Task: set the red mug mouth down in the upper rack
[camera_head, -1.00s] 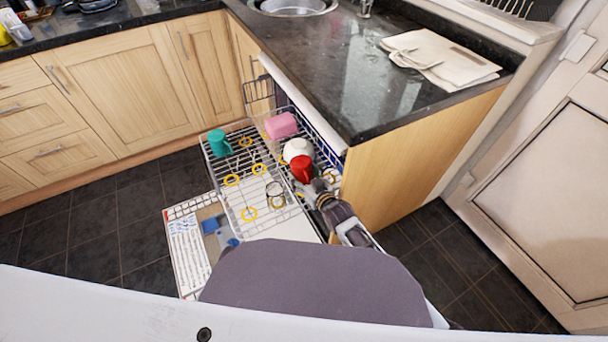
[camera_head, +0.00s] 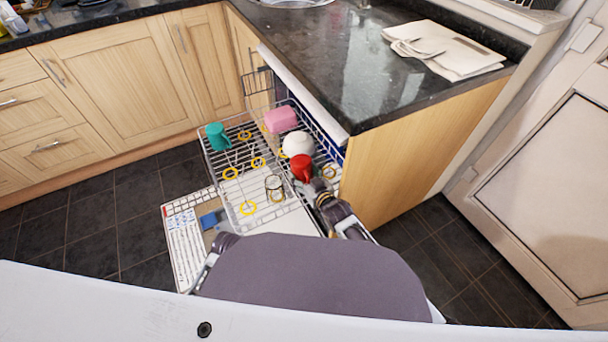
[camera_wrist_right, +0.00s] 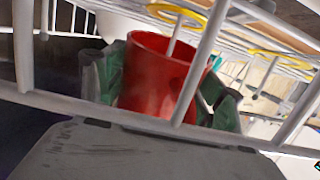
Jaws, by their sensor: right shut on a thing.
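The red mug (camera_head: 301,167) is at the right side of the upper rack (camera_head: 232,196), in front of a white round dish. My right gripper (camera_head: 317,187) is shut on it, reaching in from the front right. In the right wrist view, the red mug (camera_wrist_right: 158,85) sits between the gripper's green pads (camera_wrist_right: 165,88). Its open rim faces a yellow ring, and a thin tine appears to enter the mouth. White rack wires cross in front of the mug. Whether it rests on the rack is unclear. My left gripper is out of sight.
The rack also holds a teal mug (camera_head: 218,136), a pink block-like item (camera_head: 281,119), the white round dish (camera_head: 298,144) and a clear glass (camera_head: 274,186). Several yellow rings mark the rack. The dark countertop (camera_head: 330,70) overhangs behind, with a wooden end panel (camera_head: 420,155) at right.

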